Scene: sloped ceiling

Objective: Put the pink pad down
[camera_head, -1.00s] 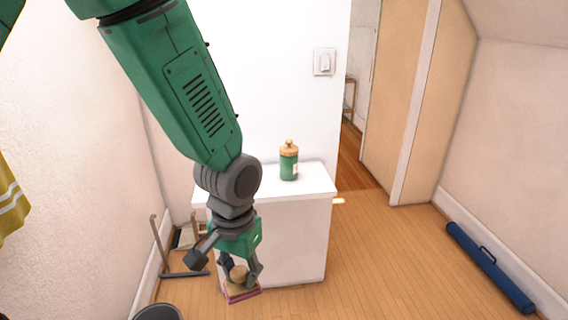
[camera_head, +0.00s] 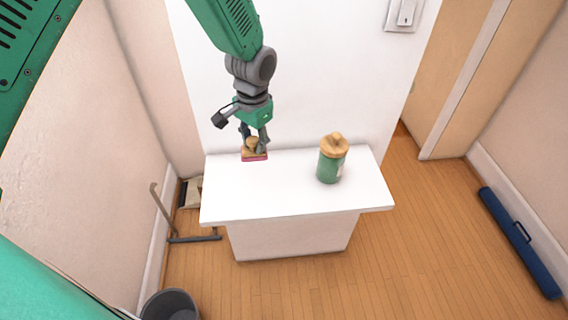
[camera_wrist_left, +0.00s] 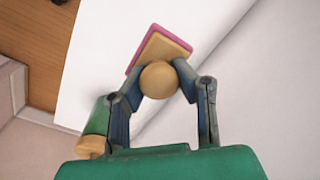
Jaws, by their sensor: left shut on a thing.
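The pink pad (camera_head: 255,157) is a thin pink layer under a tan wooden block with a round knob. My left gripper (camera_head: 254,145) is shut on the knob and holds the pad over the back left part of the white cabinet top (camera_head: 275,196). I cannot tell whether the pad touches the top. In the left wrist view, the pad's pink edge (camera_wrist_left: 146,36) shows beyond the knob, between the fingers (camera_wrist_left: 165,90), against a white surface. My right gripper is not in view.
A green jar (camera_head: 330,168) with a wooden lid stands on the cabinet top, right of the pad. The front middle of the top is clear. A white wall (camera_head: 320,80) rises behind. A dark bin (camera_head: 170,305) and a blue case (camera_head: 520,243) are on the floor.

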